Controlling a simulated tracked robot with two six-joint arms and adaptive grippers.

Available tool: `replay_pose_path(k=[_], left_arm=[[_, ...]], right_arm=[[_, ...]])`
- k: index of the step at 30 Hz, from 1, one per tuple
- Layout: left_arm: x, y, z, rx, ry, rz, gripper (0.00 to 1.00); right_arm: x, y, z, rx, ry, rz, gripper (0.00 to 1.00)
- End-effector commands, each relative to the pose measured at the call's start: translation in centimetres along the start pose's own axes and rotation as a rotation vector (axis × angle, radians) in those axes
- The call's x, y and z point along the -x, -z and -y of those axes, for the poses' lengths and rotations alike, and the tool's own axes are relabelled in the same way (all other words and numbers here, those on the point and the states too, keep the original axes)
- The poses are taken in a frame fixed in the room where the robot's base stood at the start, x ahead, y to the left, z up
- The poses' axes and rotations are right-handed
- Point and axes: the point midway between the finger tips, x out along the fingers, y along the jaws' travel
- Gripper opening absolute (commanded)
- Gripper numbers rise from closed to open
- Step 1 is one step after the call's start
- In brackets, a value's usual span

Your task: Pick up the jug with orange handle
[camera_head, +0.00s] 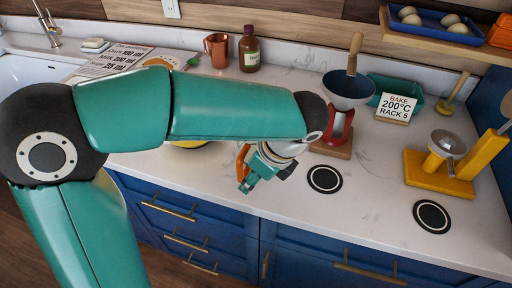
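My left arm comes in from the left, and its teal gripper (258,172) is low over the front part of the counter. An orange curved piece (242,158), which looks like the jug's orange handle, shows right beside the gripper's left side. The jug's body is mostly or wholly hidden behind my arm and gripper. I cannot tell whether the fingers are around the handle or only next to it, nor whether they are open or shut. My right gripper is not in view.
A red stand with a dark blue bowl (349,90) is close right of the gripper. Black round coasters (325,179) lie on the counter (370,220). A yellow press (440,160) is farther right. A copper mug (217,50) and brown bottle (249,50) stand behind my arm.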

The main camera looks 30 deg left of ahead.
Motion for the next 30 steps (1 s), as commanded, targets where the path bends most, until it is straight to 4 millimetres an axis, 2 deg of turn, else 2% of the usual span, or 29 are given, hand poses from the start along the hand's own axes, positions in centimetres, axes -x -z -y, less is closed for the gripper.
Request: replay_pose_path(k=[3, 6, 10, 16, 17, 24, 30], left_arm=[[-0.7, -2.0, 0.0, 0.006, -0.003, -0.001, 0.46], [-1.4, -3.0, -0.1, 0.003, -0.003, 0.000, 0.46], [-2.3, -2.8, 0.0, 0.000, -0.002, 0.000, 0.46], [-2.4, -2.8, 0.0, 0.001, -0.001, 0.000, 0.46], [-2.4, -2.8, 0.0, 0.001, -0.001, 0.000, 0.42], [-2.3, -2.8, 0.0, 0.001, -0.001, -0.001, 0.02], [-2.4, -2.8, 0.0, 0.001, -0.001, -0.001, 0.00]], right_arm=[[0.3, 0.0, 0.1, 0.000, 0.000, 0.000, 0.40], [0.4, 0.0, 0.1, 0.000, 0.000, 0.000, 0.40], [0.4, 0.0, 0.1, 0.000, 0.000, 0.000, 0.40], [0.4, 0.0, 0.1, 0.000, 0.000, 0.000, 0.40], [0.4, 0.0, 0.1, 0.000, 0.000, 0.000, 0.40], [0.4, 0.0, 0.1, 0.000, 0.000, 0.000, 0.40], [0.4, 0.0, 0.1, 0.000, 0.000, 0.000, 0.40]])
